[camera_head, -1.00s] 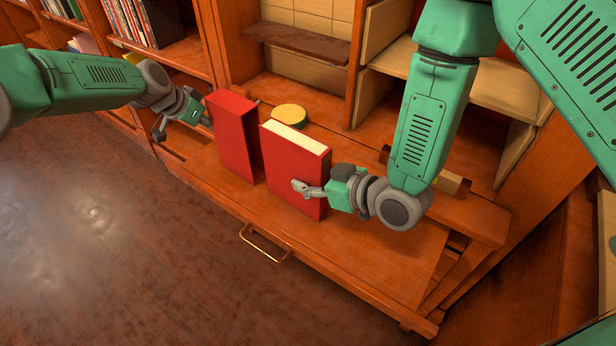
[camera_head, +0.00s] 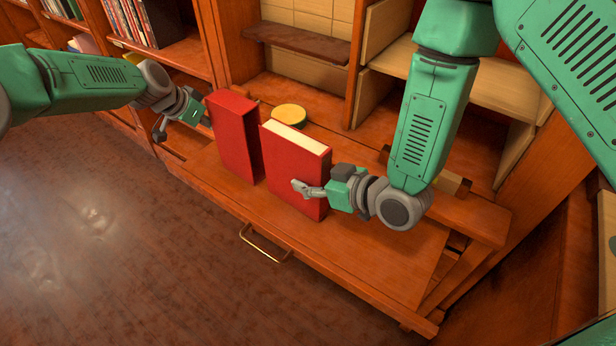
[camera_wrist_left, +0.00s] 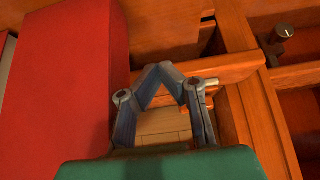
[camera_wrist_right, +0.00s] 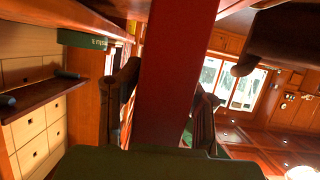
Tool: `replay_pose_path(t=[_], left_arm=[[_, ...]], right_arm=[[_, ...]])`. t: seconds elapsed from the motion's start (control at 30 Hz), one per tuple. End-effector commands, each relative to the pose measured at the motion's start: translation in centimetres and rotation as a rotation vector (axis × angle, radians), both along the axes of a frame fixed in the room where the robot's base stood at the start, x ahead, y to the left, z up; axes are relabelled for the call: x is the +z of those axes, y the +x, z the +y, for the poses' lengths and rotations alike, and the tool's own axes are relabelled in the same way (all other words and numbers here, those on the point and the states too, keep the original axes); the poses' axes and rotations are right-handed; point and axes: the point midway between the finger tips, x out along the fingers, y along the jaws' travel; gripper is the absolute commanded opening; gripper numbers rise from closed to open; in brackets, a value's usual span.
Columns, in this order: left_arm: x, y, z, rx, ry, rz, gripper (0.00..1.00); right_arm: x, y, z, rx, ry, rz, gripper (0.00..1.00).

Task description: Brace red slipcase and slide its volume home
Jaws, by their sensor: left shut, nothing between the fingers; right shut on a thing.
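The red slipcase (camera_head: 236,142) stands upright on the wooden desk surface (camera_head: 330,262). The red volume (camera_head: 290,168), with cream page edges on top, stands upright to its right, with a narrow gap between them. My right gripper (camera_head: 303,189) is shut on the volume's near right side; the red volume (camera_wrist_right: 172,75) shows between its fingers in the right wrist view. My left gripper (camera_head: 200,112) is shut and empty at the slipcase's left side. In the left wrist view its fingertips (camera_wrist_left: 160,72) meet beside the slipcase (camera_wrist_left: 60,90); whether they touch it I cannot tell.
A round yellow-topped object (camera_head: 289,115) sits behind the volume. A brass handle (camera_head: 262,245) sticks out at the desk's front. Bookshelves (camera_head: 150,25) stand behind on the left and open compartments on the right. The desk is clear in front of the volume.

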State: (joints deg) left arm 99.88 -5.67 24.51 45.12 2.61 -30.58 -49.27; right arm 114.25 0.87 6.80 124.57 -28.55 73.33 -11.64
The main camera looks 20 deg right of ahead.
Motion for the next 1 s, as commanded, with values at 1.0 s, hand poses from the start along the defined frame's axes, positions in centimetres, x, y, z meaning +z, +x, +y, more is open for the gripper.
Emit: replay_pose_path(t=[1.0], left_arm=[[0.0, 0.0, 0.0, 0.000, 0.000, 0.000, 0.00]], right_arm=[[0.2, 1.7, 0.7, 0.023, 0.010, -0.002, 0.00]])
